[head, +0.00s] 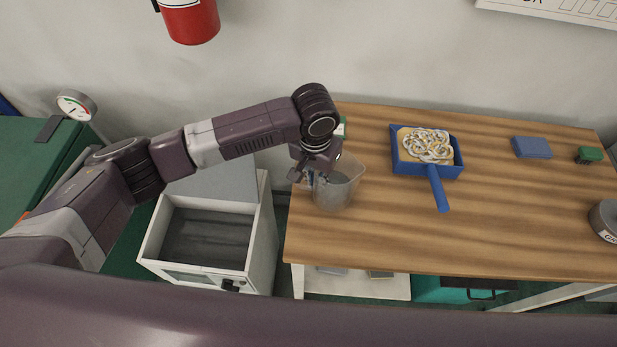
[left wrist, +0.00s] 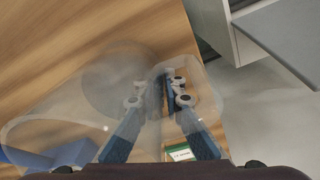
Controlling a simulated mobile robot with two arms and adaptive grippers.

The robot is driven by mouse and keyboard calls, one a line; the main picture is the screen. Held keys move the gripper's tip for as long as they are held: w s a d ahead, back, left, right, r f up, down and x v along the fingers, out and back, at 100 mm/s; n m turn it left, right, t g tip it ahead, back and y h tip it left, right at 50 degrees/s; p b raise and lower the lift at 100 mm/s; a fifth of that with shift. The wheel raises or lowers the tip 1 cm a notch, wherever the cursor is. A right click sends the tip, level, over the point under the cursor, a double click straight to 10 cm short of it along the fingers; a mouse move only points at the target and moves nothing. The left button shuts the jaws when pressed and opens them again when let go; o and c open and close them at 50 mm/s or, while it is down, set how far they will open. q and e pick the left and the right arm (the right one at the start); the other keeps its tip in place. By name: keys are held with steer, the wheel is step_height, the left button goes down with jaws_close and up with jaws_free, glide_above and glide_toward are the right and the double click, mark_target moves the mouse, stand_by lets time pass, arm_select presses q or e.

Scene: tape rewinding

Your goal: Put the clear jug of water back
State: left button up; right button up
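The clear jug (head: 340,190) is at the left end of the wooden table, with grey-looking water low inside it. In the left wrist view the see-through jug (left wrist: 60,120) fills much of the picture. My left gripper (head: 313,174) is at the jug's left side, where its handle is. In the left wrist view the fingers of my left gripper (left wrist: 158,88) close in around the clear handle, with a narrow gap between them. I cannot tell whether the jug's base touches the table. My right gripper is not in view.
The wooden table (head: 500,235) holds a blue pan (head: 437,190) of pale coils, a blue block (head: 531,147), a green brush (head: 589,155) and a grey round tin (head: 606,218). A small green box (left wrist: 186,152) stands behind the jug. A white open-topped cabinet (head: 261,240) stands left of the table.

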mark_target(325, 181)
arm_select(q)
steer(key=shift+o, duration=1.2)
steer(key=shift+r, duration=0.1)
step_height(325, 181, up, 12)
steer(key=b, duration=0.1)
steer(key=shift+s+a, duration=0.25)
steer(key=shift+s, duration=0.2)
steer(key=shift+r, duration=0.1)
